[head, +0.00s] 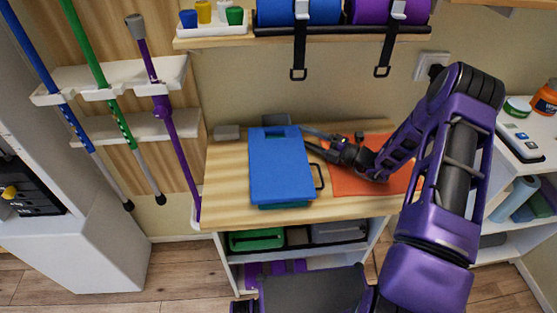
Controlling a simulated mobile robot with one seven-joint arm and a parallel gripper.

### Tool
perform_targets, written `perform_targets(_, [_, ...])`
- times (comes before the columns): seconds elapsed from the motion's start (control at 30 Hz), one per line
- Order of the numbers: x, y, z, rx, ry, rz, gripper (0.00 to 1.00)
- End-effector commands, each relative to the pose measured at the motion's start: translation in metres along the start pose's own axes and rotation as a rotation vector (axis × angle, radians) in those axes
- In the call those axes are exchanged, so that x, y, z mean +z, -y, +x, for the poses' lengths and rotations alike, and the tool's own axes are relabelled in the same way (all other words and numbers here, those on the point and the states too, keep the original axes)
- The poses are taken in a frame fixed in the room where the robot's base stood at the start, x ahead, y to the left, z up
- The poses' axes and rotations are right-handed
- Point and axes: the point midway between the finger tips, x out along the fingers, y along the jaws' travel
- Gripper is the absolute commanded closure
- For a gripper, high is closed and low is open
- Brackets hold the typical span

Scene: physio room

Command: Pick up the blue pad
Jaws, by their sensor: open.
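The blue pad (280,175) is a flat rectangular block lying on the wooden tabletop (226,180). It seems to rest on something teal or green that shows at its front edge. A dark handle-like loop (319,177) sticks out at its right side. My gripper (306,137) is open and points left, with its fingertips by the pad's upper right corner. Nothing shows between the fingers. I cannot tell whether a fingertip touches the pad or is above it.
An orange mat (345,196) lies right of the pad, partly under my arm. A small grey block (227,132) sits at the table's back left. Coloured poles (178,140) stand in a wall rack at left. A shelf (215,42) with blue and purple rolls hangs above, with straps dangling.

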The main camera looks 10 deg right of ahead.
Motion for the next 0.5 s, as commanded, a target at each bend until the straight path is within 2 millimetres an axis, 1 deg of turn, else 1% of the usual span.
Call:
perform_targets(0.03, [0.0, 0.0001, -0.0002, 0.0, 0.0, 0.0, 0.48])
perform_targets(0.17, [0.0, 0.0001, -0.0004, 0.0, 0.0, 0.0, 0.71])
perform_targets(0.2, [0.0, 0.0001, -0.0004, 0.0, 0.0, 0.0, 0.79])
perform_targets(0.27, [0.0, 0.0001, -0.0004, 0.0, 0.0, 0.0, 0.89])
perform_targets(0.3, [0.0, 0.0001, -0.0005, 0.0, 0.0, 0.0, 0.96])
perform_targets(0.33, [0.0, 0.0001, -0.0005, 0.0, 0.0, 0.0, 1.0])
perform_targets(0.5, [0.0, 0.0001, -0.0006, 0.0, 0.0, 0.0, 1.0])
